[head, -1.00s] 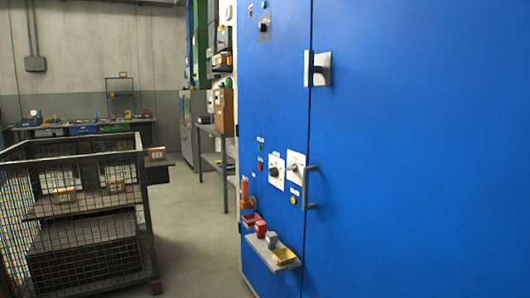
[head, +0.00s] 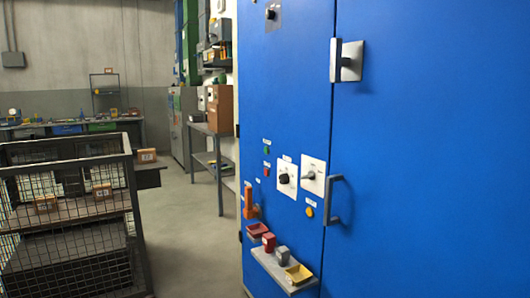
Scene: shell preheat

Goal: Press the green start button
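A small shelf (head: 304,289) with red, grey and yellow items juts from the cabinet. A wire cage cart (head: 135,205) stands at the left. Clear floor (head: 190,240) lies between cart and cabinet.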

